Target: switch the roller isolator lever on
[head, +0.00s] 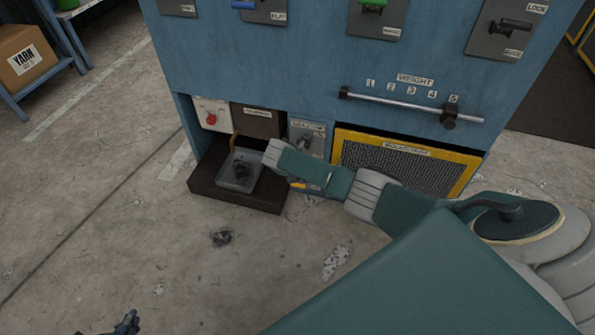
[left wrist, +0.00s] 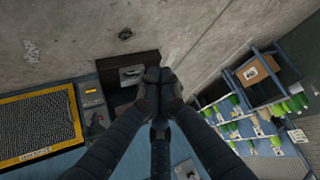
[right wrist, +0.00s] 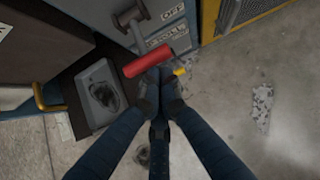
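The isolator is a grey panel (head: 306,136) low in the blue machine, with a small lever partly hidden by my right arm. In the right wrist view its lever has a red bar handle (right wrist: 156,62) on a grey stem, beside an OFF label (right wrist: 172,12) and another label. My right gripper (right wrist: 160,80) has its fingertips together just below the red handle; contact cannot be told. In the head view its fingers are hidden. My left gripper (head: 127,322) is at the bottom left, away from the machine; its fingertips are together and empty in the left wrist view (left wrist: 158,78).
A dark tray (head: 235,200) with a grey pan (head: 240,172) sticks out left of the isolator. A yellow-framed mesh guard (head: 405,160) is to the right. A red-button box (head: 211,114) is at the left. Floor in front is mostly clear, with scraps.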

